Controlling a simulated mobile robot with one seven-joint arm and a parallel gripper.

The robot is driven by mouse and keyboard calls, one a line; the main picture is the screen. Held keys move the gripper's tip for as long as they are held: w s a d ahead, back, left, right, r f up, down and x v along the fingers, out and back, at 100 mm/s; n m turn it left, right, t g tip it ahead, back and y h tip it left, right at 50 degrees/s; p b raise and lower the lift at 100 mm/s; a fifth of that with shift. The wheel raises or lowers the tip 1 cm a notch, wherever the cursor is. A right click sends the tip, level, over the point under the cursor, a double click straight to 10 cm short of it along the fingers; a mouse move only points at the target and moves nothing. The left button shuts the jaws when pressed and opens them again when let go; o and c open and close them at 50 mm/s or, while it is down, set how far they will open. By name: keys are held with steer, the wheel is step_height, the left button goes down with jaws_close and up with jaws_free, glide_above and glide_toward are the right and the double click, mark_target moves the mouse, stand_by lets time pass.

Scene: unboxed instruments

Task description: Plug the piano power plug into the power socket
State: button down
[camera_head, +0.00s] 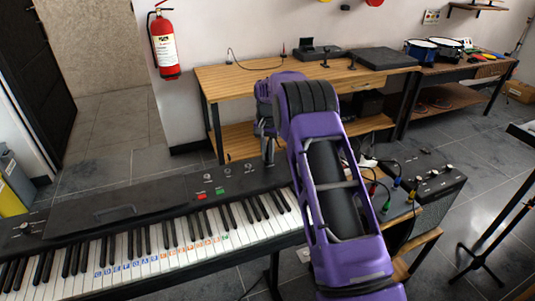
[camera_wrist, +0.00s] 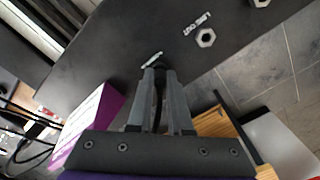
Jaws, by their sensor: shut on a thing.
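The black piano (camera_head: 120,215) stands in the lower left of the head view, keys facing me. My gripper (camera_head: 268,150) is at its back right corner, mostly behind my purple arm. In the wrist view my gripper (camera_wrist: 158,76) is shut on a thin dark piece, apparently the power plug (camera_wrist: 160,95). The fingertips are at the piano's dark back panel (camera_wrist: 120,50), beside a small white label (camera_wrist: 152,59). The power socket is not clearly visible, so I cannot tell whether the plug is in it. A hexagonal LINE OUT jack (camera_wrist: 206,37) is to the right.
Grey tiled floor (camera_head: 120,130) is clear behind the piano.

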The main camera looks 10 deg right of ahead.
steer(key=c, duration=0.8)
jaws_free()
steer(key=shift+f, duration=0.1)
steer(key=shift+o, duration=0.2)
